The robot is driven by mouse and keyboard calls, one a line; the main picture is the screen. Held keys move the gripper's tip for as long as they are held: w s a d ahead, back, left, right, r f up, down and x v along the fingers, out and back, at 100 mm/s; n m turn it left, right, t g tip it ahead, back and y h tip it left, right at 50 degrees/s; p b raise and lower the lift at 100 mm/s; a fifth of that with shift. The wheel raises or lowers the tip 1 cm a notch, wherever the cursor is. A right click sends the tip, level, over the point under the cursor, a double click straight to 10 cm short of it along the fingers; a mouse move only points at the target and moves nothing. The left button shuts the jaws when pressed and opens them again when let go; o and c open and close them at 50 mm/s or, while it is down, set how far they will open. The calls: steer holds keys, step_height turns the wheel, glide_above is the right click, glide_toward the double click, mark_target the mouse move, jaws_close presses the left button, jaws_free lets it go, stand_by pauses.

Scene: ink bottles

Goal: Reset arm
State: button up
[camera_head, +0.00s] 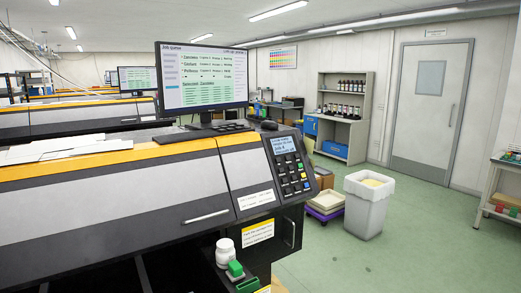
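My gripper and arm do not show in this view. I cannot tell exactly what the green item is.
A large printer (120,200) with a monitor (202,77) and keypad panel (289,165) fills the left and middle. A white bin (368,205) and low boxes (326,202) stand right of it. Green floor (430,240) is open toward the grey door (430,110). A table stands at the right edge.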

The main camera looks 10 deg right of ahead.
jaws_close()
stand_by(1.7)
